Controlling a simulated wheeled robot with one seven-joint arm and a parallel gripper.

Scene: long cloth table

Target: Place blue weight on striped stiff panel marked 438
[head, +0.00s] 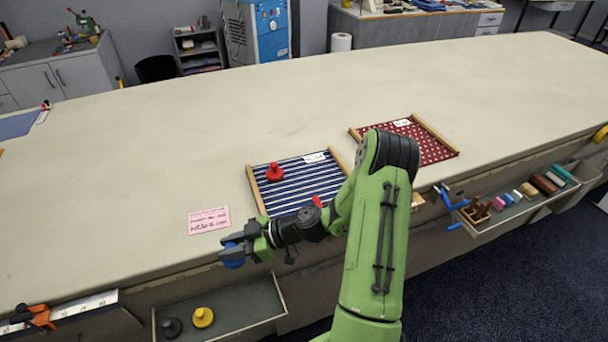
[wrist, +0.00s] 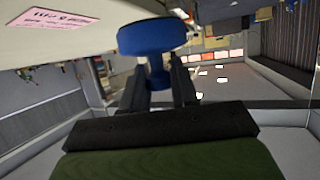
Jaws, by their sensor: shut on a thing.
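My gripper (head: 238,246) is shut on the blue weight (head: 233,260) at the table's front edge, left of the striped panel. In the wrist view the blue weight (wrist: 153,38) shows its broad round disc, with its narrow neck between the two fingers (wrist: 160,88). The blue-and-white striped panel (head: 312,180) has wooden side rails and lies on the table right of my gripper. A white label (head: 314,158) sits at its far edge; its number is too small to read. A red weight (head: 274,173) stands on its left part. My arm hides its near right corner.
A red dotted panel (head: 432,147) lies farther right. A pink note (head: 209,220) lies left of the striped panel. An open drawer below holds a yellow weight (head: 202,317) and a black weight (head: 171,327). The far table is clear.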

